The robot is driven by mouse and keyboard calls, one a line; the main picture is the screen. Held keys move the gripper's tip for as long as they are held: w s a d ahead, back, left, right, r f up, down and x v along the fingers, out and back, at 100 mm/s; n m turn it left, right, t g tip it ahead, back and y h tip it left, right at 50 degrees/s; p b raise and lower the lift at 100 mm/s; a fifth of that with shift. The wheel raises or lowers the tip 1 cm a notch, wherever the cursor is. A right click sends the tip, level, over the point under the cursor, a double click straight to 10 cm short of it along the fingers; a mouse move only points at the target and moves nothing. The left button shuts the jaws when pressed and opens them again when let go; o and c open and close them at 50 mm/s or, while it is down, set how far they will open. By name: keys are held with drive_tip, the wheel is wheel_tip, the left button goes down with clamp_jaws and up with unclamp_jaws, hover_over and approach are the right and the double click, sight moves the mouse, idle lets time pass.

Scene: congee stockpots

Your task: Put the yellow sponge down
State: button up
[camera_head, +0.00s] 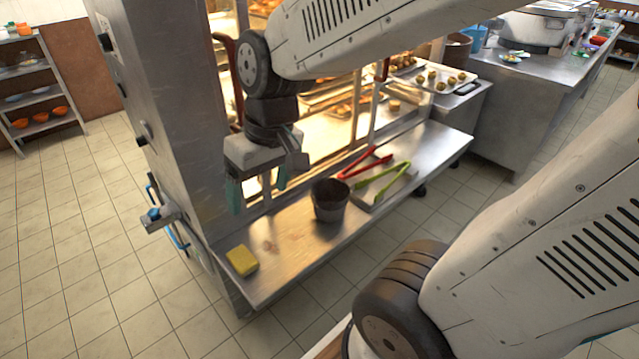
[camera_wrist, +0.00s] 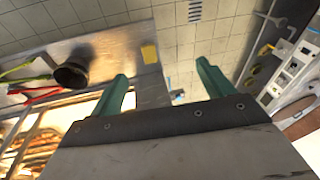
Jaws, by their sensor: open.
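The yellow sponge (camera_head: 242,261) lies flat near the left end of the steel shelf (camera_head: 290,255), close to its edge. In the wrist view the sponge (camera_wrist: 149,54) shows beyond the fingertips, between their directions. My gripper (camera_head: 258,192) is above the shelf, up and slightly right of the sponge in the head view, and apart from it. Its two green fingers are open, with nothing between them; they also show in the wrist view (camera_wrist: 162,70).
A dark cup (camera_head: 329,200) stands mid-shelf. Red tongs (camera_head: 365,162) and green tongs (camera_head: 382,182) lie to its right. A lit food cabinet rises behind the shelf. A blue-handled fitting (camera_head: 160,217) is on the cabinet's left side.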

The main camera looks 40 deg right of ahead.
drive_tip(key=s+d+r+h, duration=0.1)
drive_tip(key=s+r, duration=0.1)
drive_tip(key=s, duration=0.3)
drive_tip(key=s+d+r+m, duration=0.1)
drive_tip(key=s+d+r, duration=0.1)
drive_tip(key=s, duration=0.3)
drive_tip(key=shift+s+d+r+g+h, duration=0.25)
drive_tip(key=shift+d+r+g+h, duration=0.05)
drive_tip(key=shift+r+g+h, duration=0.1)
drive_tip(key=shift+o, duration=0.6)
drive_tip(key=shift+a, duration=0.1)
